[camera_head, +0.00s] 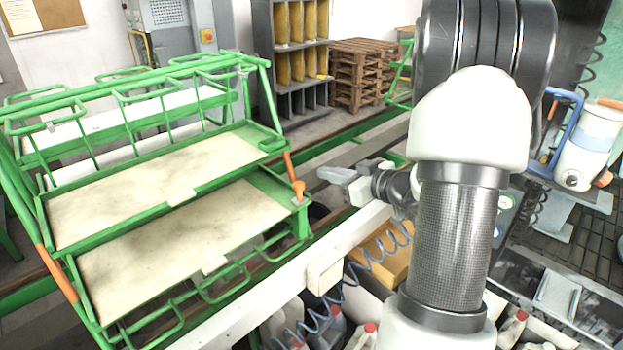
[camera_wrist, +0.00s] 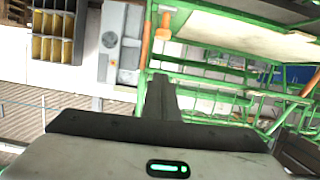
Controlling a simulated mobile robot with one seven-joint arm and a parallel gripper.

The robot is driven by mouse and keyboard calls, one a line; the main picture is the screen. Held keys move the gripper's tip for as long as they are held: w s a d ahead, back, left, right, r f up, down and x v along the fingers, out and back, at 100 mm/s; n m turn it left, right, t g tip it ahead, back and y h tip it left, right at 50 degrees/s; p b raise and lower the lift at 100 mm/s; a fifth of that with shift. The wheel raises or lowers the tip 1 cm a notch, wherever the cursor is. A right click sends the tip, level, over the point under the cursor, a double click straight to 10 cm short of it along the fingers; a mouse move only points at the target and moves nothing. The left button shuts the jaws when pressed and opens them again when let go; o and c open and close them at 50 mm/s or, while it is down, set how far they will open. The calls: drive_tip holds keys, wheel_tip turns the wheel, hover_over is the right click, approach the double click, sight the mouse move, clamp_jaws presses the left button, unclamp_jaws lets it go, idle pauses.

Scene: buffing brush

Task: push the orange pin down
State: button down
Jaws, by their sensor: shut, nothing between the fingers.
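The orange pin (camera_head: 298,187) stands at the right corner of the green rack (camera_head: 62,250), beside an orange sleeve (camera_head: 288,164) on the rack's frame. In the wrist view the pin (camera_wrist: 163,27) shows just above my fingertips in the picture. My gripper (camera_head: 326,174) is shut and empty, a short way right of the pin in the head view. A gap shows between them. In the wrist view the closed fingers (camera_wrist: 159,82) point toward the rack corner. The pin's lower end is hard to make out.
The rack's two tilted shelves hold pale boards (camera_head: 150,195). A white beam (camera_head: 270,300) and a coiled blue hose (camera_head: 350,275) lie below my arm. Bottles (camera_head: 330,328) stand at the bottom. Wooden pallets (camera_head: 358,75) and a grey shelf unit (camera_head: 290,50) stand behind.

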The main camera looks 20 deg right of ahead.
hover_over(299, 191)
wheel_tip(299, 191, down, 3)
drive_tip(key=shift+s+d+f, duration=0.15)
drive_tip(key=shift+d+f, duration=0.05)
drive_tip(key=shift+f, duration=0.4)
drive_tip(key=shift+s+d+f, duration=0.15)
drive_tip(key=shift+d+f, duration=0.05)
drive_tip(key=shift+f, duration=0.45)
drive_tip(key=shift+s+d+f, duration=0.15)
drive_tip(key=shift+d+f, duration=0.05)
drive_tip(key=shift+f, duration=0.4)
wheel_tip(299, 191, down, 3)
drive_tip(key=shift+s+f+b, duration=0.1)
drive_tip(key=shift+f+b, duration=0.1)
drive_tip(key=shift+b, duration=0.9)
